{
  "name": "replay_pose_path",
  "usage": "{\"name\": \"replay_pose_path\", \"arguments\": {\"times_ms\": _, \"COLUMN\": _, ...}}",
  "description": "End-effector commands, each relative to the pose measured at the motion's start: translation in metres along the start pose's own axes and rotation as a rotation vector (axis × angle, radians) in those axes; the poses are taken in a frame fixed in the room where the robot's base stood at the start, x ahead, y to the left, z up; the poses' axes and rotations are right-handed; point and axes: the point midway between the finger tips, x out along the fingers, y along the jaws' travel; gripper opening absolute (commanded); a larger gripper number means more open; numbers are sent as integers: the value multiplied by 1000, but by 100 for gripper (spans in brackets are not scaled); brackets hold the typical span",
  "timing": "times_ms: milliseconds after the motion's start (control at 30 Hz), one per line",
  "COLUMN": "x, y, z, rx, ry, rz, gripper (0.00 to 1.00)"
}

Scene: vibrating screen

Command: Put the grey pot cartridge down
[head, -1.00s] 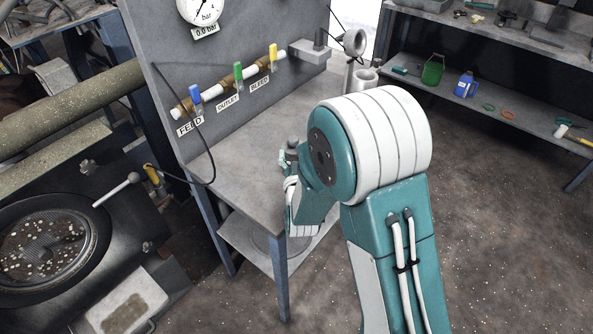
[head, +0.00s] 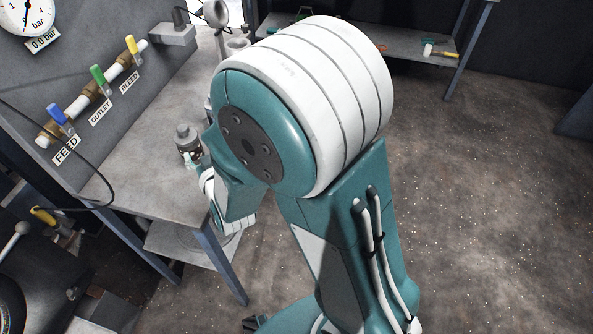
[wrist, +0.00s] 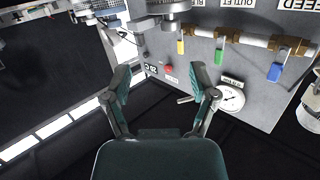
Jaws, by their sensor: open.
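A grey pot cartridge (head: 187,137), with a narrower cap and a dark band, shows upright over the grey bench top, just left of my arm. My arm hides part of its surroundings, and I cannot see its base clearly. In the wrist view, which is upside down, a stepped grey cylinder (wrist: 168,8) at the top edge looks like the same cartridge. My gripper (wrist: 165,82) is open, its two fingers apart with nothing between them. The cylinder lies beyond the fingertips, apart from them. In the head view my gripper is mostly hidden behind my arm.
The bench (head: 155,185) has bare room left of the cartridge. Behind it stands a panel with blue, green and yellow valve handles (head: 97,75) and a gauge (head: 27,12). A light grey pot (head: 237,45) stands at the bench's far end. Open floor (head: 480,200) lies right.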

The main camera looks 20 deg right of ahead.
Motion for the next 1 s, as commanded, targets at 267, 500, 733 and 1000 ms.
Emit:
{"name": "replay_pose_path", "arguments": {"times_ms": 267, "x": -27, "y": 26, "z": -43, "rx": 44, "ry": -236, "rz": -22, "gripper": 74}}
{"name": "replay_pose_path", "arguments": {"times_ms": 500, "x": -81, "y": 52, "z": -68, "rx": 36, "ry": -449, "rz": -18, "gripper": 74}}
{"name": "replay_pose_path", "arguments": {"times_ms": 733, "x": -156, "y": 81, "z": -82, "rx": 12, "ry": -653, "rz": 28, "gripper": 74}}
{"name": "replay_pose_path", "arguments": {"times_ms": 1000, "x": -243, "y": 106, "z": -84, "rx": 1, "ry": -855, "rz": 115, "gripper": 74}}
